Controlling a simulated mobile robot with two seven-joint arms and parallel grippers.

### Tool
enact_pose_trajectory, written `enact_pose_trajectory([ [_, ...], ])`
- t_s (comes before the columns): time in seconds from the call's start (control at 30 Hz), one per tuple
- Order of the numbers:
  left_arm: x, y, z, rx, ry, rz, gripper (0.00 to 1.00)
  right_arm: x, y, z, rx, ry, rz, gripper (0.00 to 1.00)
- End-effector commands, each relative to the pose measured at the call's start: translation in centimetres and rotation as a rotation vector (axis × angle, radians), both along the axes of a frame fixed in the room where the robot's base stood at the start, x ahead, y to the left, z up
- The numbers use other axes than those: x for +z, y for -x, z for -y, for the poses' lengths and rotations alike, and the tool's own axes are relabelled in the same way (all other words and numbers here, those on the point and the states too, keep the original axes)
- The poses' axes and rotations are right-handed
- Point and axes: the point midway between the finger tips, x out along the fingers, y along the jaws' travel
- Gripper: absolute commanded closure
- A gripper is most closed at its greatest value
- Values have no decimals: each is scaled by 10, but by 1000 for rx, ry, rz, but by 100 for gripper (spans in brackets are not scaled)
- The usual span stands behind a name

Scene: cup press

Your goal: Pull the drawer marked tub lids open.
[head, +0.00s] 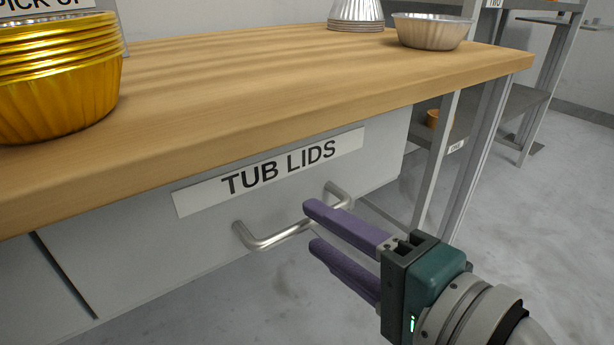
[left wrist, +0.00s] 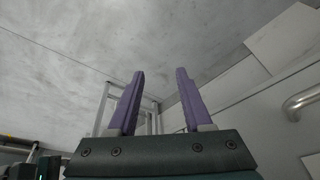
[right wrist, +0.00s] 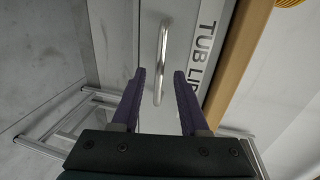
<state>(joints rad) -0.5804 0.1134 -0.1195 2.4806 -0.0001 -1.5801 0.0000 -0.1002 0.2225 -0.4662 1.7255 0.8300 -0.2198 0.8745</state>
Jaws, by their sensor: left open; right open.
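The drawer marked TUB LIDS (head: 150,255) is a grey front under the wooden table, with a white label (head: 275,172). It looks shut. Its silver bar handle (head: 285,236) stands out below the label. My right gripper (head: 308,225) is open in front of the handle, with its purple fingers pointing at it. In the right wrist view the handle (right wrist: 161,62) shows between and just beyond the open fingertips (right wrist: 158,72). I cannot tell if they touch it. My left gripper (left wrist: 160,72) is open and empty, seen only in the left wrist view; a metal handle (left wrist: 302,104) shows at its right.
The wooden table top (head: 230,75) overhangs the drawer. Stacked gold tubs (head: 60,95) stand at its left, a silver tub (head: 432,32) and a silver stack (head: 356,14) at the back. Metal shelving (head: 480,130) stands at the right. Floor in front is clear.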

Motion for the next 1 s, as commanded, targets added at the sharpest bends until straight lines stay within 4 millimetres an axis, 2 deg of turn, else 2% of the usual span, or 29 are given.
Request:
enact_pose_trajectory([
  [0.1, -8, 0, 0, 0, 0, 0, 50, -6, -16, -12, 0, -1, 2, 56],
  [0.2, -11, 0, 0, -1, 0, 0, 50, -8, -24, -17, 0, 0, 0, 56],
  [0.57, -11, 0, -2, -6, -8, 0, 50, -8, -28, -21, 1, 3, -1, 56],
  [0.9, -11, 0, -2, -7, -10, -1, 50, -8, -28, -21, 1, 3, -1, 94],
  [1.0, -11, 0, -2, -7, -10, -1, 50, -8, -28, -21, 1, 3, -1, 100],
])
